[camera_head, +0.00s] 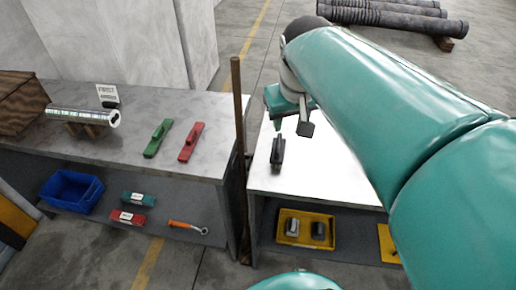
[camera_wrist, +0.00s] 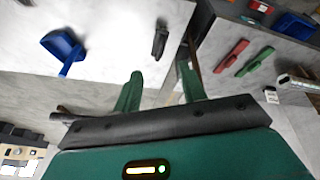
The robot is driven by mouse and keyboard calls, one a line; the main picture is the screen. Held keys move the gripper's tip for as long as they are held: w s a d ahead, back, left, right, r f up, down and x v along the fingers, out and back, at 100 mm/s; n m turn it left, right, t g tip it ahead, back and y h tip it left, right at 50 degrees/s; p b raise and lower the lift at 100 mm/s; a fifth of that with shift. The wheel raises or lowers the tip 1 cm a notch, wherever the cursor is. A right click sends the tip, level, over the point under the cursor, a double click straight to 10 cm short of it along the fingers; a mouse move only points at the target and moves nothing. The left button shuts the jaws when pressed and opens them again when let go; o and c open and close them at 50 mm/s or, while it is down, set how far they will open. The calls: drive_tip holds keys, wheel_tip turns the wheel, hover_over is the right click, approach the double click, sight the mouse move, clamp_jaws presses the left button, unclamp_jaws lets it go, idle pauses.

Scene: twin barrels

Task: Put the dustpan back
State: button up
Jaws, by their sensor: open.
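A blue dustpan (camera_wrist: 62,44) with a short handle lies on the white right-hand table in the wrist view, left of my gripper. In the head view it does not show; my arm covers much of that table. My gripper (camera_wrist: 158,88) is open and empty, its two green fingers apart. In the head view my gripper (camera_head: 291,121) hangs above the left part of the right table (camera_head: 315,170). A dark tool (camera_head: 278,152) lies on that table just below it; it also shows in the wrist view (camera_wrist: 160,40), beyond the fingertips.
A brown post (camera_head: 238,105) stands between the tables. The left table (camera_head: 80,145) holds a green tool (camera_head: 158,138), a red tool (camera_head: 191,141) and a silver roll (camera_head: 85,116). Lower shelves hold a blue bin (camera_head: 71,190) and a yellow tray (camera_head: 305,229). Dark pipes (camera_head: 395,15) lie behind.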

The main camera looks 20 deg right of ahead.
drive_tip(key=s+a+f+n+t+y, duration=0.1)
drive_tip(key=s+a+f, duration=0.4)
drive_tip(key=s+a, duration=0.3)
drive_tip(key=shift+t, duration=0.4)
